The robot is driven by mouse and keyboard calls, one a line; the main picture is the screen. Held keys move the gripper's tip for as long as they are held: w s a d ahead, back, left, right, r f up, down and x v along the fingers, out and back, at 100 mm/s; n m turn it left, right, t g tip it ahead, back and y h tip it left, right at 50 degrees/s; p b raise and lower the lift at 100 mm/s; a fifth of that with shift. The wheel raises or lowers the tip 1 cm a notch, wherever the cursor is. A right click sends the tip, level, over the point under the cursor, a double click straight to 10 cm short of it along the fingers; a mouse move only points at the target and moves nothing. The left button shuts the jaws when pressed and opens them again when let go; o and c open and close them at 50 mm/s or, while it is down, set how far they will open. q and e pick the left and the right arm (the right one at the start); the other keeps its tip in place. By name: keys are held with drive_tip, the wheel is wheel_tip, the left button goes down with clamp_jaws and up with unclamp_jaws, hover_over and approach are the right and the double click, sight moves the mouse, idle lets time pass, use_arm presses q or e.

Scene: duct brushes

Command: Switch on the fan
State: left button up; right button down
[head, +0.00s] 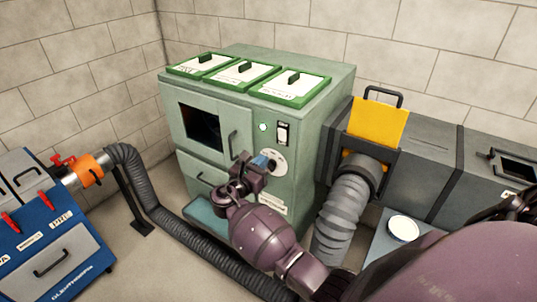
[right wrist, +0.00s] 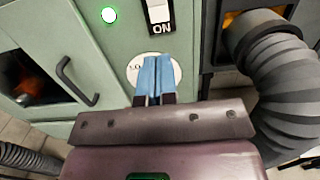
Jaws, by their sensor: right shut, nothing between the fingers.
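The green cabinet (head: 305,115) stands against the wall. Its front carries a white rocker switch (head: 282,134) in a dark frame and a lit green lamp (head: 263,127). The switch (right wrist: 159,11) also shows at the top edge of the right wrist view, partly cut off, with "ON" printed under it. A round white dial plate (head: 276,162) sits below the switch. My right gripper (head: 262,161) is shut and empty, its blue fingertips (right wrist: 155,60) in front of the dial plate, below the switch. I cannot tell whether they touch the plate. My left gripper is not in view.
A grey ribbed hose (head: 343,215) rises to a dark duct with a yellow plate (head: 378,122), right of the cabinet. Another hose (head: 150,195) runs along the floor from a blue unit (head: 50,255) at left. A handle (right wrist: 75,80) projects left of the fingers.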

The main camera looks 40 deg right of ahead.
drive_tip(key=shift+v, duration=2.3)
drive_tip(key=w+a+f+m+t+y, duration=0.1)
drive_tip(key=w+a+m+t+y, duration=0.35)
drive_tip(key=m+y, duration=0.2)
wheel_tip(320, 180, down, 4)
drive_tip(key=s+a+m+t+y, duration=0.2)
drive_tip(key=s+a+m+y, duration=0.1)
drive_tip(key=m+y, duration=0.4)
drive_tip(key=s+d+f+m+g+y, duration=0.1)
drive_tip(key=s+f+m, duration=0.3)
drive_tip(key=s, duration=0.9)
drive_tip(key=s+d+f+m+g+y, duration=0.1)
drive_tip(key=s+f, duration=0.6)
drive_tip(key=s, duration=0.7)
drive_tip(key=d+m+y, duration=0.1)
drive_tip(key=d+m, duration=0.1)
drive_tip(key=m, duration=0.1)
drive_tip(key=shift+s+y, duration=0.15)
drive_tip(key=shift+y, duration=0.2)
